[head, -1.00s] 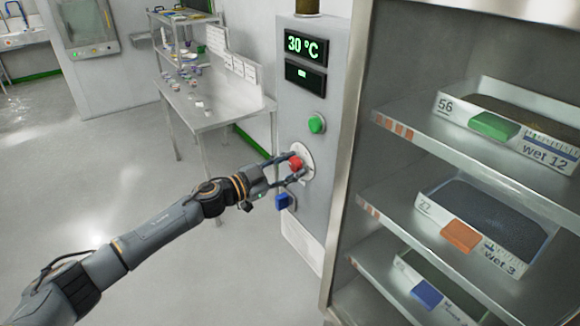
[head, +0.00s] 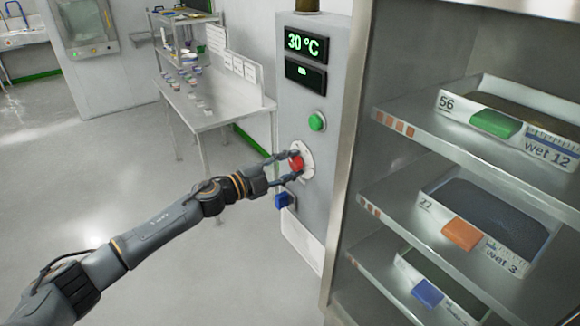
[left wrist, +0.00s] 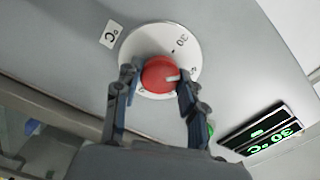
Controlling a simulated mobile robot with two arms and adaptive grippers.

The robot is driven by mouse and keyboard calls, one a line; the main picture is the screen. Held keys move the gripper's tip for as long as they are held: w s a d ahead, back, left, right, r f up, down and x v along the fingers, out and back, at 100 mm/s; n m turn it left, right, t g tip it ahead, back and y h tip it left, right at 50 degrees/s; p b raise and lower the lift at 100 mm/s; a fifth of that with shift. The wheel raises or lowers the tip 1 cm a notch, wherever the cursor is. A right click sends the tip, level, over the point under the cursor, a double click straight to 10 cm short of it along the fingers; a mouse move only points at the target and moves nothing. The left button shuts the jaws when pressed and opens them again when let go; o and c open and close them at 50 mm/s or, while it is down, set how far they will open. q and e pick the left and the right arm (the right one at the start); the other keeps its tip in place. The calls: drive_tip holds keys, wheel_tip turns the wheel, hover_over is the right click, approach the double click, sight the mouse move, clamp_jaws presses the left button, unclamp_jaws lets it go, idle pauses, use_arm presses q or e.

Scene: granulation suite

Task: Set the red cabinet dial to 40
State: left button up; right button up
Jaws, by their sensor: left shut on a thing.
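The red dial (head: 296,163) sits on a round white scale plate (head: 307,158) on the front of the grey cabinet (head: 304,104). The cabinet's upper display (head: 305,44) reads 30 °C. My left gripper (head: 297,164) is shut on the red dial, one finger on each side. In the left wrist view the dial (left wrist: 158,74) shows a white pointer mark on its right side, and the left gripper's fingers (left wrist: 158,82) flank it. A "30" is printed on the plate (left wrist: 160,38); other numbers are partly hidden by the fingers. My right gripper is not in view.
A green button (head: 317,121) is above the dial and a blue switch (head: 284,200) below it. A steel rack (head: 395,190) with labelled trays stands close on the right. A steel bench (head: 225,117) stands behind on the left. The floor at left is clear.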

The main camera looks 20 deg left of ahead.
use_arm(q)
drive_tip(key=shift+m, duration=1.3)
drive_tip(key=shift+m+b, duration=0.3)
drive_tip(key=o, duration=1.2)
drive_tip(key=shift+c, duration=0.2)
drive_tip(key=v, duration=1.2)
